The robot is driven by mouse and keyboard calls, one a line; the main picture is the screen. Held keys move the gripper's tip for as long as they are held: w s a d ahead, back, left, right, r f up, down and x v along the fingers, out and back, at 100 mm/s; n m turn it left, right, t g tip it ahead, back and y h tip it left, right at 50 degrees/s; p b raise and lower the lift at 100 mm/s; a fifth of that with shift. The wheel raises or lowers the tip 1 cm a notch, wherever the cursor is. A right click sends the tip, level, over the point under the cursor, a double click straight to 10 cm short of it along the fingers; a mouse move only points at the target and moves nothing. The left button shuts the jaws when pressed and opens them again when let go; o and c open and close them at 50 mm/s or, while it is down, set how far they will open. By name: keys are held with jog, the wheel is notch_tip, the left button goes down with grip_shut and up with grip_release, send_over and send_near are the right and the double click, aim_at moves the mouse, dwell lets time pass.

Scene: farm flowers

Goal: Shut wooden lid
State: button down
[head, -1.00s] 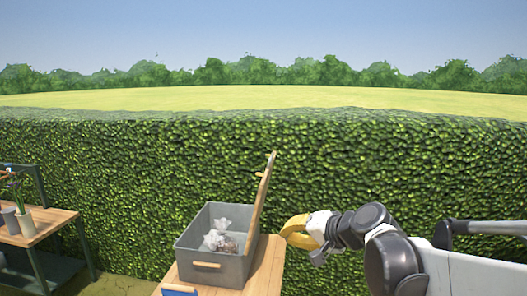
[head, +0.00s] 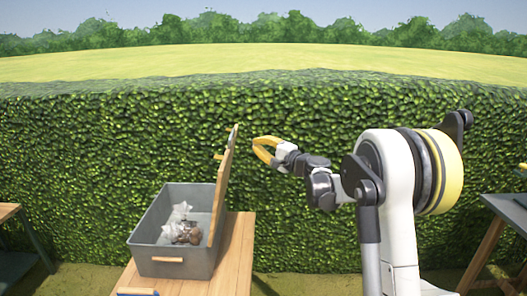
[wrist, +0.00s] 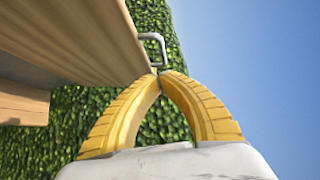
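The wooden lid (head: 222,190) stands open, nearly upright, along the right side of a grey box (head: 170,268). It has a small wooden handle near its top, on the left face. In the wrist view the lid's wooden face (wrist: 85,35) fills the upper left, with a metal loop (wrist: 153,48) at its edge. My gripper (head: 256,146) is to the right of the lid, near its upper part, and looks apart from it. In the wrist view its yellow fingertips (wrist: 160,74) meet, with nothing seen between them.
The box holds clear bags and brown round items (head: 182,232). It stands on a wooden table (head: 236,262) with a blue thing (head: 137,292) at the front. Other tables stand at far left (head: 8,213) and right (head: 508,210). A tall hedge (head: 90,150) runs behind.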

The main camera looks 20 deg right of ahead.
jog(key=w+a+b, duration=0.2)
jog(key=w+a, duration=0.2)
jog(key=a, duration=0.1)
jog(key=shift+w+a, duration=0.3)
jog(key=shift+w, duration=0.05)
jog(key=shift+r, duration=0.15)
